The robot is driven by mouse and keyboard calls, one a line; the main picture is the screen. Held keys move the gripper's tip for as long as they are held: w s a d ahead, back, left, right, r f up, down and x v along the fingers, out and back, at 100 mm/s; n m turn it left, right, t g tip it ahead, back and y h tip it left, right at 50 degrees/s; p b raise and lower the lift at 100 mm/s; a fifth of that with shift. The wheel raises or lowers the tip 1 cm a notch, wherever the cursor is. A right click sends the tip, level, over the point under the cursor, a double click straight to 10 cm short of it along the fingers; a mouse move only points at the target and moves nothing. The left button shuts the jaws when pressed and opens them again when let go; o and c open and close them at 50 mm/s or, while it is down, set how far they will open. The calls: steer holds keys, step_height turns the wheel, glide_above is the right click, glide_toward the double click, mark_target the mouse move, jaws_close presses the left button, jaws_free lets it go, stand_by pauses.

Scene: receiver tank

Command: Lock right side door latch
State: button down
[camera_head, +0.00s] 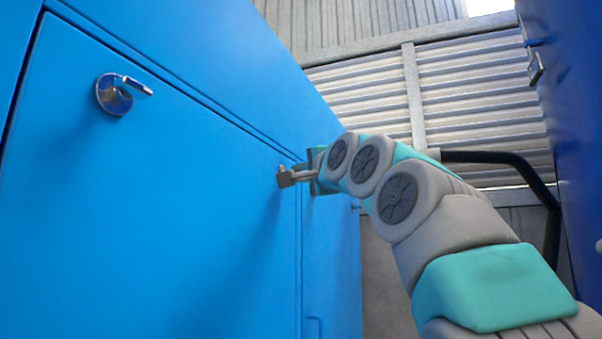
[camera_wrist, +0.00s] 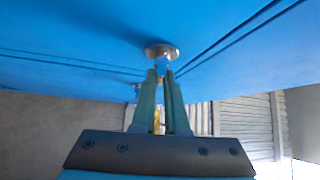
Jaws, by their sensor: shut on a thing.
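A metal door latch (camera_head: 287,177) is on the blue cabinet front near the door's right edge. My gripper (camera_head: 310,175) reaches it from the right. In the wrist view my gripper's two green fingers (camera_wrist: 162,74) come together at the latch, just below its round metal base (camera_wrist: 161,51), and are shut on its handle. The fingers hide most of the handle, so I cannot tell its exact angle.
Another latch, a round plate with a lever (camera_head: 116,95), is at the door's upper left. A dark blue wall (camera_head: 570,130) stands on the right, and a corrugated wall (camera_head: 470,90) behind.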

steer(key=shift+a+f+m+g+h, duration=0.1)
steer(key=shift+a+m+g+h, duration=0.2)
steer(key=shift+m+g, duration=0.3)
stand_by(1.0)
steer(key=c, duration=0.9)
jaws_free()
steer(key=shift+c, duration=0.2)
steer(key=shift+d, duration=0.1)
steer(key=b+v, duration=0.2)
steer(key=v, duration=0.5)
steer(key=shift+s+b, duration=0.35)
steer(key=shift+b, duration=0.05)
